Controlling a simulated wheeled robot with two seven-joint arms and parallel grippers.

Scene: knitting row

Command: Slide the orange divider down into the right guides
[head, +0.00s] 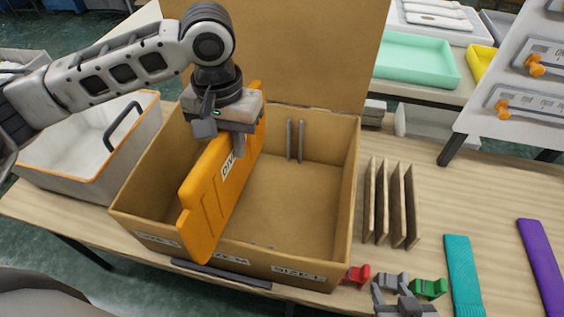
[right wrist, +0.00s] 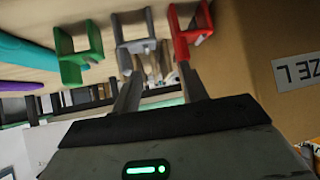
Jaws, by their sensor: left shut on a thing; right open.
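The orange divider (head: 217,185) is upright on edge in the head view, with a white label on its side. My left gripper (head: 238,146) is shut on its upper edge. The divider is over the left part of the open cardboard box (head: 344,215), its near end overlapping the front wall. The right guides (head: 295,141), two grey upright strips on the back wall, show to the right of the divider. Small grey guide tips (head: 262,246) show at the front wall.
Red (head: 356,274), grey (head: 391,281) and green (head: 428,288) clips lie near my right gripper. Brown panels (head: 391,205) stand right of the box. Teal (head: 463,275) and purple (head: 541,258) strips lie farther right. A white bin (head: 75,145) stands left.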

